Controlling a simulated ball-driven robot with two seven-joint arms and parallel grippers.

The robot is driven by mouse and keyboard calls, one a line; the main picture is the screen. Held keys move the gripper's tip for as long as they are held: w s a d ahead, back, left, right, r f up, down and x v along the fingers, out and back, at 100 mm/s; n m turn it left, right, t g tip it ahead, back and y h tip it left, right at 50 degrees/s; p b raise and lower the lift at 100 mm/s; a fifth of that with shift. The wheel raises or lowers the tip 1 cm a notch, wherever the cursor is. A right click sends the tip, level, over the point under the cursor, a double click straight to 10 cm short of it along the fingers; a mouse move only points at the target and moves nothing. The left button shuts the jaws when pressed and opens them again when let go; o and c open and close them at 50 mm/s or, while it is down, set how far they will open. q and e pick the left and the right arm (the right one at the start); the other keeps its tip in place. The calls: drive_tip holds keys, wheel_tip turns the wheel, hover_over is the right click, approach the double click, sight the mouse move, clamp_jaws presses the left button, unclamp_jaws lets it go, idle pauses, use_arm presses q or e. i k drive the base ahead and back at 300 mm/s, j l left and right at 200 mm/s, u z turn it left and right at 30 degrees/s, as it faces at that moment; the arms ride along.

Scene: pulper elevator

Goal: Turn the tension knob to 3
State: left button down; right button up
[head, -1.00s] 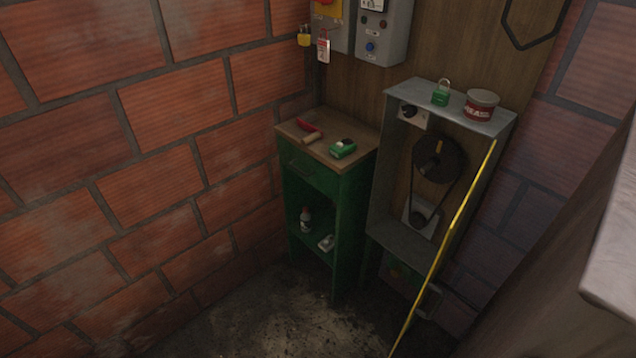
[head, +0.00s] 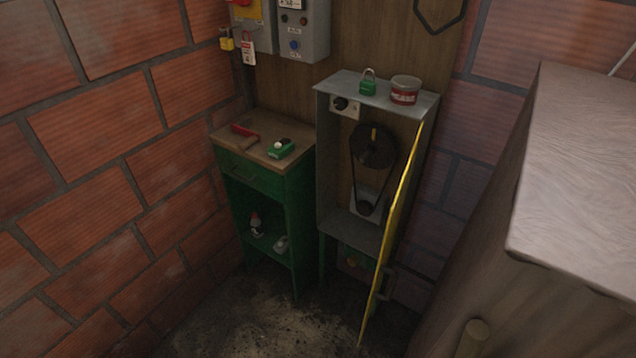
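A small black knob (head: 340,104) sits on a light plate in the upper left corner of an open grey cabinet (head: 324,165). It is likely the tension knob; its marks are too small to read. Below it, a belt runs between a large dark upper pulley (head: 373,146) and a smaller lower pulley (head: 365,208). The cabinet's door (head: 399,200), seen nearly edge-on with a yellow edge, stands open on the right. Neither of my grippers shows in the head view.
A green padlock (head: 368,87) and a red tin (head: 405,90) stand on the cabinet. A green bench (head: 263,205) at its left holds a red-handled tool (head: 244,131) and a green device (head: 281,148). A large brown block (head: 590,160) fills the right. Floor (head: 235,325) in front is bare.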

sight(340, 103)
drive_tip(key=i+j+z, duration=0.15)
drive_tip(key=j, duration=0.2)
drive_tip(key=i+j+z, duration=0.15)
drive_tip(key=j, duration=0.2)
drive_tip(key=i+j+z, duration=0.15)
drive_tip(key=j, duration=0.2)
drive_tip(key=j+z, duration=0.15)
drive_tip(key=j, duration=0.25)
drive_tip(key=i, duration=0.05)
